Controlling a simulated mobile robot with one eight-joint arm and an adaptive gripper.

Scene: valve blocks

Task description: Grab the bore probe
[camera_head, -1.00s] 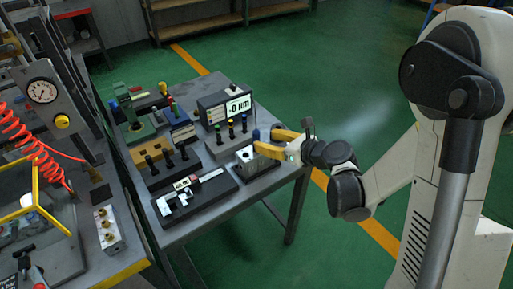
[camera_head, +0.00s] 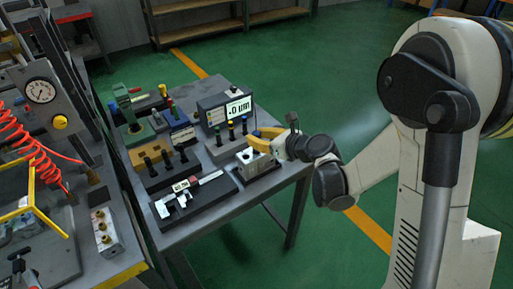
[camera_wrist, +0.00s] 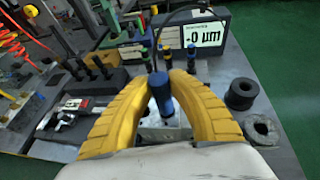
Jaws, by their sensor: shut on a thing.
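The bore probe (camera_wrist: 162,97), with a blue cylindrical handle, stands upright between my yellow fingertips in the wrist view. My gripper (camera_wrist: 164,82) is shut on the handle; the gripper also shows in the head view (camera_head: 257,138). The probe's lower end reaches down to a pale metal valve block (camera_wrist: 160,130) with holes in its top. In the head view this block (camera_head: 249,160) sits on a dark plate near the table's right edge. Whether the probe's tip is inside a bore is hidden.
Behind the block stand a rack with coloured-top pins (camera_head: 230,140) and a display unit (camera_head: 236,107). A caliper on a black case (camera_head: 188,195) lies to the left.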

